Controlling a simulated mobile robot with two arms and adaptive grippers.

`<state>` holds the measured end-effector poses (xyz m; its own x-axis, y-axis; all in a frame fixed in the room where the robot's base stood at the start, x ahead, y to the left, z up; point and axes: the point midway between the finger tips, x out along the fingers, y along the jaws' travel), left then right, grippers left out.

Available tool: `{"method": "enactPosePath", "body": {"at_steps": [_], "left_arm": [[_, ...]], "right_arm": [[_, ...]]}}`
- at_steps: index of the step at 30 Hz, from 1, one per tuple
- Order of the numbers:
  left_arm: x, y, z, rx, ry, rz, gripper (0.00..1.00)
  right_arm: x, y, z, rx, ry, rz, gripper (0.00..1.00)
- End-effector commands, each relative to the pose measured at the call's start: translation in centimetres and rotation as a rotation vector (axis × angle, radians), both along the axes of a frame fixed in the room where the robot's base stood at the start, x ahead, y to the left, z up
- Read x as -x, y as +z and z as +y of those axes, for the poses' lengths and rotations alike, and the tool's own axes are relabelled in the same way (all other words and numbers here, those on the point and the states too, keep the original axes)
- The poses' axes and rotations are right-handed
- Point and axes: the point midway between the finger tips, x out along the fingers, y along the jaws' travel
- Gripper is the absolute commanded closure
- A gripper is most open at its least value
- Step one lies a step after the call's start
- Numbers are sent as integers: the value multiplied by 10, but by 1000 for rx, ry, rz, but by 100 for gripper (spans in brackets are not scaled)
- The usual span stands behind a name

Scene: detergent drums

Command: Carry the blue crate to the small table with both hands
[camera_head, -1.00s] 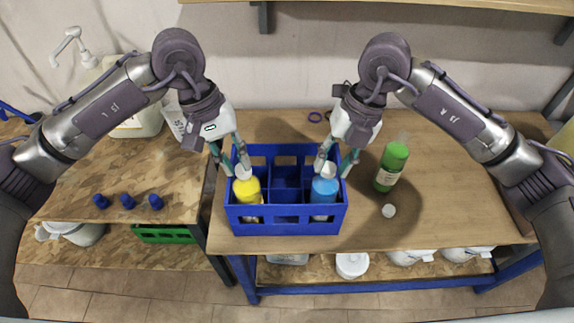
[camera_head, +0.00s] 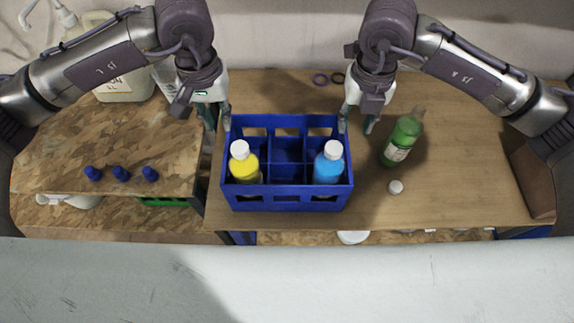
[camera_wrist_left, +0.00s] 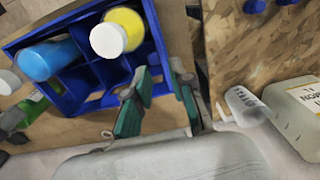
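The blue crate (camera_head: 288,201) stands on the wooden table. A yellow bottle (camera_head: 245,171) is in its front left compartment and a light blue bottle (camera_head: 328,171) in its front right one, both upright with white caps. My left gripper (camera_head: 217,117) is open at the crate's rear left corner. In the left wrist view its fingers (camera_wrist_left: 158,103) are apart near the crate's side wall (camera_wrist_left: 154,35), one towards the inside and one outside; contact is unclear. My right gripper (camera_head: 357,121) is open at the rear right corner, fingers apart. I cannot identify the small table.
A green bottle (camera_head: 403,139) and a loose white cap (camera_head: 395,187) are right of the crate. A chipboard top (camera_head: 110,145) on the left bears several blue caps (camera_head: 120,173) and a white canister (camera_head: 128,84) at the back. Two dark rings (camera_head: 328,78) lie behind the crate.

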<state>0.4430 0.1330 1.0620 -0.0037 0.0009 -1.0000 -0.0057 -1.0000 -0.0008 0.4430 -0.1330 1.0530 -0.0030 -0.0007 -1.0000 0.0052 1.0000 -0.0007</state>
Motion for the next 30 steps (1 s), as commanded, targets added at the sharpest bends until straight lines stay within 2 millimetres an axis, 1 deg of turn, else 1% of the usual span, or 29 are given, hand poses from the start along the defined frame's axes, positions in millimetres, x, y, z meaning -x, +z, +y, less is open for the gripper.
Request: {"method": "enactPosePath", "body": {"at_steps": [1,9,15,21,29,30], "left_arm": [[1,-11,0,0,2,5,77],[1,-64,0,0,2,5,77],[1,-92,0,0,2,2,77],[0,-103,0,1,1,0,77],[0,-104,0,1,1,-1,77],[0,-104,0,1,1,-1,79]], "right_arm": [[1,-12,-1,2,-2,6,60],[1,-65,0,2,-2,5,60],[1,-92,0,0,-1,3,60],[1,-104,0,0,0,1,60],[1,-105,0,0,0,1,60],[1,-104,0,0,0,1,62]]}}
